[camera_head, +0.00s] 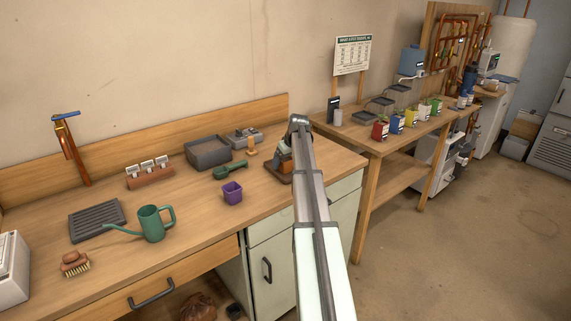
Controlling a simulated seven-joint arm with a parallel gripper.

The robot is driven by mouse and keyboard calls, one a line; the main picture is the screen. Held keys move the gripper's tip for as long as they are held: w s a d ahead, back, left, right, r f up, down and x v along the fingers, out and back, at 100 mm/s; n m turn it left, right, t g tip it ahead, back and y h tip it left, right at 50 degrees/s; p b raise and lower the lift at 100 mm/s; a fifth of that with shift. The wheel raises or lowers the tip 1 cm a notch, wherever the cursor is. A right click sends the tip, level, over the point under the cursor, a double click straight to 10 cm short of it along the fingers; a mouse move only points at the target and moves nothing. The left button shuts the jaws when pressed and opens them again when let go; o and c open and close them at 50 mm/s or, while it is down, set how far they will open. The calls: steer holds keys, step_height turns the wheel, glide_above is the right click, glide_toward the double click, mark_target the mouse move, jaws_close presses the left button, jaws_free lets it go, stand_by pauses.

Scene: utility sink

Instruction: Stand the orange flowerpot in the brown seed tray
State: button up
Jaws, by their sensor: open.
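A low brown tray-like thing (279,178) lies on the workbench near its right end, partly covered by my arm; it looks like the brown seed tray. My gripper (285,163) hangs from the far end of my arm, over or beside this tray. It is small, dark and partly hidden by my arm, and its fingers are hard to make out.
A purple pot (232,193), a green scoop (230,170) and a grey tray (208,152) stand left of my gripper. A green watering can (153,224), a ridged grey tray (97,221) and a brush (75,263) are farther left. The bench front is mostly clear.

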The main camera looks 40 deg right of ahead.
steer(key=v, duration=1)
steer(key=shift+r, duration=0.15)
